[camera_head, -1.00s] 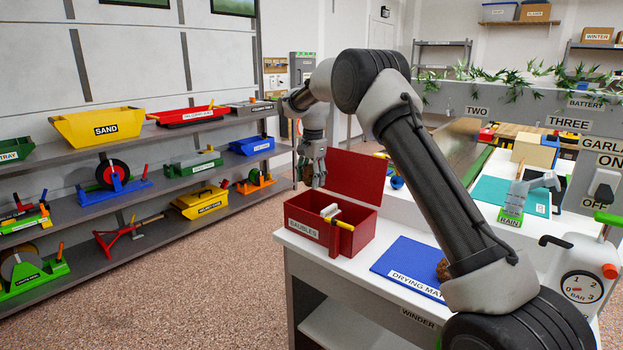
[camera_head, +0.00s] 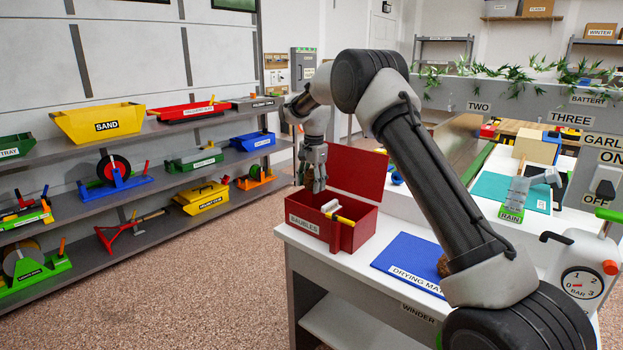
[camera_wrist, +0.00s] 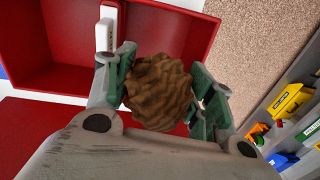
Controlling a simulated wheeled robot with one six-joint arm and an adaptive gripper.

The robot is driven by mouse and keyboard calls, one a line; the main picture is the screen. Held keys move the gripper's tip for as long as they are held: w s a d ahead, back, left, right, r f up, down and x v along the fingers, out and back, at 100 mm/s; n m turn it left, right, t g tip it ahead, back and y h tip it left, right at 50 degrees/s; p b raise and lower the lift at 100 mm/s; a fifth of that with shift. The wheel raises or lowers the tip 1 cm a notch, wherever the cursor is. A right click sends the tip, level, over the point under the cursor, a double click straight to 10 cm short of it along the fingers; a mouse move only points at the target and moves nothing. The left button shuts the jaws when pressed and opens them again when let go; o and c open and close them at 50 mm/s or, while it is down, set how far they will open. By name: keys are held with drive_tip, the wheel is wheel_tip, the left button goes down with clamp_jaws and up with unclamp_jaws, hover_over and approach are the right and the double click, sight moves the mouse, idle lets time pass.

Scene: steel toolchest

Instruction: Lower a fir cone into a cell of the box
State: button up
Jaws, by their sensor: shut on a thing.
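My gripper (camera_head: 315,183) is shut on a brown fir cone (camera_wrist: 158,92), with a green-padded finger on each side of it. The red box (camera_head: 362,238), labelled BAUBLES, stands on the white bench with its lid (camera_head: 356,172) open. In the head view the gripper hangs over the box's left end, and its fingers mostly hide the cone. In the wrist view the cone covers part of the right-hand cell (camera_wrist: 168,35); whether it is below the rim I cannot tell. Another brown cone (camera_head: 442,266) shows on the blue drying mat (camera_head: 405,255), partly behind my arm.
A white and yellow object (camera_head: 337,213) lies across the box's middle; its white part also shows in the wrist view (camera_wrist: 105,30). The raised lid stands behind the box. Loaded shelves (camera_head: 120,200) stand left, across open floor. A pressure gauge (camera_head: 581,284) is at right.

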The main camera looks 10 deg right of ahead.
drive_tip(key=shift+f, duration=3.6)
drive_tip(key=shift+f, duration=2.5)
drive_tip(key=o, duration=1)
